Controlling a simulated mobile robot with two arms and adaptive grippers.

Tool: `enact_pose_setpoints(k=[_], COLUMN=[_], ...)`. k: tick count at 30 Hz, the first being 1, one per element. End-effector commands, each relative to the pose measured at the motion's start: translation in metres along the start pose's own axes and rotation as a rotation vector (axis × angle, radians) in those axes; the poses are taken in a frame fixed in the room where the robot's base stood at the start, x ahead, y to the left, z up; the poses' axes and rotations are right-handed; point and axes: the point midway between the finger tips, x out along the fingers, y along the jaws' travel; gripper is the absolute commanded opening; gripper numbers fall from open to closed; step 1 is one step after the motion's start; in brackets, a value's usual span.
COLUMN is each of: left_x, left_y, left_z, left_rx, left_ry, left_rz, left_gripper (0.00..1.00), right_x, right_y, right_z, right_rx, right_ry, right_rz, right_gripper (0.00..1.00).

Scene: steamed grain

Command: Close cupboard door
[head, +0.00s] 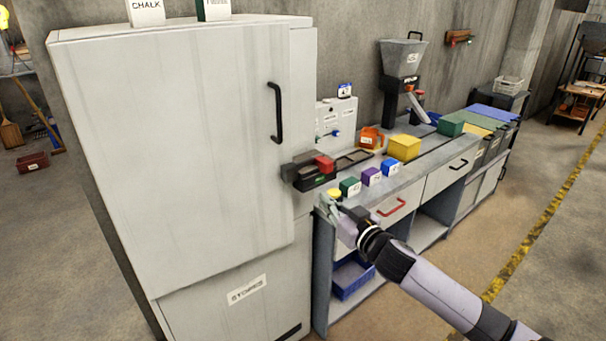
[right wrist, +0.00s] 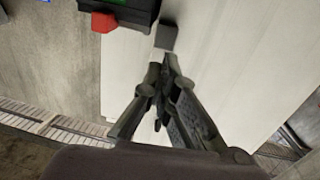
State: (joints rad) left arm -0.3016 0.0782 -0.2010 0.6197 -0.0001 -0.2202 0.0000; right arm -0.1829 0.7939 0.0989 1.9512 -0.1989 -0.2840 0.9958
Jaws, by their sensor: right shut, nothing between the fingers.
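The tall pale cupboard's upper door (head: 180,150) fills the left of the head view, with a black vertical handle (head: 276,112) near its right edge. A pale strip of the cupboard (head: 303,110) shows right of that edge; I cannot tell for sure whether the door stands slightly ajar. My right gripper (head: 328,203) is right of and below the door, by the counter's near end, apart from the handle. In the right wrist view the gripper (right wrist: 163,65) is shut and empty, with pale panels behind it. My left gripper is not in view.
A black device with a red block (head: 313,170) sits on the counter by the cupboard. Small green (head: 350,187), purple (head: 371,176) and blue (head: 392,168) blocks stand along the front. A blue bin (head: 352,275) is below. The floor at right is clear.

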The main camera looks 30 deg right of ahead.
Motion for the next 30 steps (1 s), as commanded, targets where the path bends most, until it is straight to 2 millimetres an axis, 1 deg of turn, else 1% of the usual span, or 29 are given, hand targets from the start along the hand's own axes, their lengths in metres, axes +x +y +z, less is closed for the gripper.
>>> enact_pose_setpoints(k=[1,5,12,18,24,30], left_x=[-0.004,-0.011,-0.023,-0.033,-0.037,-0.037], left_y=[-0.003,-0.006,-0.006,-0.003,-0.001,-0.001], left_z=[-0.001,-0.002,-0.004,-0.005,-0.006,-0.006], left_rx=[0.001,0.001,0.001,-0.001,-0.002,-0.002], left_ry=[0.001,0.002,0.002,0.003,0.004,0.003], left_rz=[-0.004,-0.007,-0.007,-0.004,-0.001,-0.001], left_gripper=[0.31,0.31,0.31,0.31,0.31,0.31], right_x=[0.009,0.031,0.074,0.106,0.122,0.126], right_y=[0.000,0.001,0.000,0.000,-0.001,-0.001], right_z=[-0.004,-0.005,-0.005,-0.005,-0.002,-0.001], right_rx=[-0.001,-0.002,-0.002,-0.003,-0.004,-0.005], right_ry=[0.003,0.004,0.004,0.003,0.002,0.002], right_rz=[0.000,0.000,0.001,-0.001,-0.002,-0.003], right_gripper=[0.00,0.00,0.00,0.00,0.00,0.00])
